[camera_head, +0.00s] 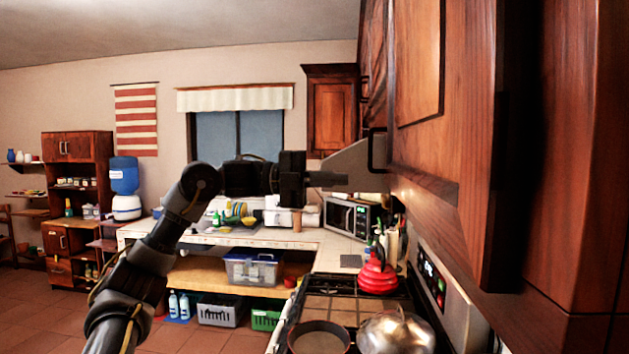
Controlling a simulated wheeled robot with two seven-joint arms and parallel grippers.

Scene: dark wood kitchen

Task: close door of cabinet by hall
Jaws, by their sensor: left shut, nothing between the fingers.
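A large dark wood cabinet door (460,120) with a raised panel fills the upper right of the head view, close to me. A dark handle (377,150) shows at its left edge. A dark vertical strip runs down to the right of the panel; I cannot tell whether it is a gap or another edge, nor how far the door stands open. My left gripper (330,180) reaches in from the left at about handle height. It is shut and empty, just left of the handle in the picture; whether they touch is unclear. My right gripper is out of view.
Below the cabinet is a stove with a red kettle (377,275), a pan (319,339) and a shiny lidded pot (396,333). A microwave (346,217) stands on the counter behind. Another wall cabinet (331,115) hangs farther back. The floor at left is open.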

